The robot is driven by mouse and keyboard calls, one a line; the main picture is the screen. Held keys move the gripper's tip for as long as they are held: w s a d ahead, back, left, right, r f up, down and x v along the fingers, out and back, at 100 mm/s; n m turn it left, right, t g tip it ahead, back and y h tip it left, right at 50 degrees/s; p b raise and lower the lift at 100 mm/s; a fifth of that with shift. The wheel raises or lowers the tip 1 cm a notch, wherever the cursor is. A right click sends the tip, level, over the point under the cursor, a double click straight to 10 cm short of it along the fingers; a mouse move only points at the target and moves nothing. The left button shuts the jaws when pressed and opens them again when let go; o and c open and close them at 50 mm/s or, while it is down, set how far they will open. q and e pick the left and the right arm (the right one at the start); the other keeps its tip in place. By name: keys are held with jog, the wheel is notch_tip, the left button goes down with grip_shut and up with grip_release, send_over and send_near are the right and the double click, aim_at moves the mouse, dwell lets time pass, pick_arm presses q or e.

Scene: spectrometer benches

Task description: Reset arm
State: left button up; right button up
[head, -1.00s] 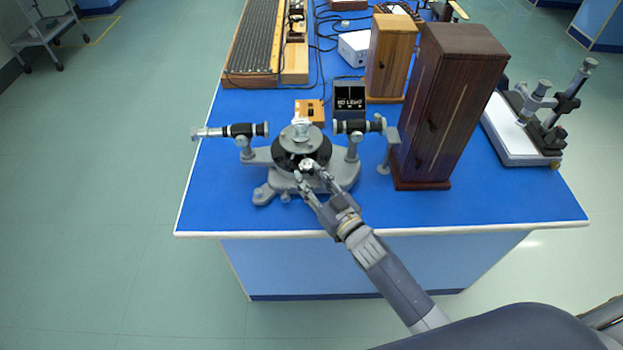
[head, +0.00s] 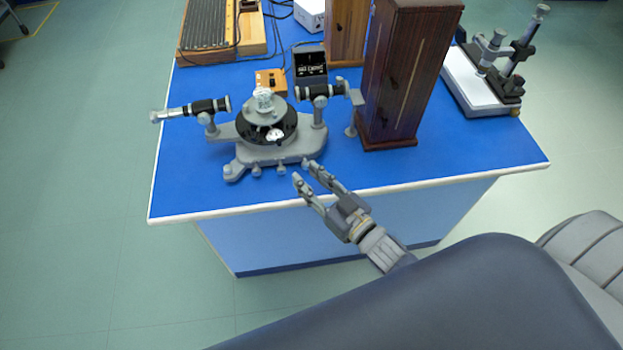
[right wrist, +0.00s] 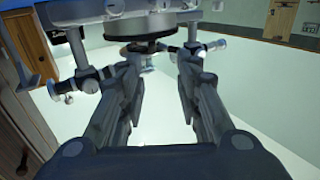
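My right gripper (head: 306,180) is open and empty at the front edge of the blue bench, just in front of the spectrometer. In the right wrist view its two fingers (right wrist: 158,85) stand apart with nothing between them. The spectrometer (head: 268,158) stands upright on the bench, with a grey base, a black round table and two black tubes. Part of it also shows beyond the fingers in the right wrist view (right wrist: 150,28). My left gripper is in neither view.
A dark wooden cabinet (head: 408,75) stands right of the spectrometer, with a lighter one (head: 345,30) behind it. A small black display box (head: 311,64) and a yellow box (head: 270,82) sit behind. A microscope-like stand (head: 490,75) is at the right. The bench's front left corner (head: 180,190) is clear.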

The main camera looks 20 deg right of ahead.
jog(key=shift+s+d, duration=0.1)
jog(key=shift+s, duration=0.1)
dwell(0.5)
jog(key=s+d+f+m+g+h, duration=0.2)
jog(key=s+d+f+g+h, duration=0.2)
jog(key=g+h, duration=0.15)
jog(key=s+g, duration=0.8)
jog(key=s, duration=0.8)
notch_tip(320, 180, down, 26)
jog(key=s+g, duration=0.1)
jog(key=s+d+f+g, duration=0.1)
jog(key=s+d+f, duration=0.1)
jog(key=s+f, duration=1.4)
jog(key=shift+s+d+f+n, duration=0.25)
jog(key=shift+s+f+n, duration=0.05)
jog(key=shift+s, duration=0.3)
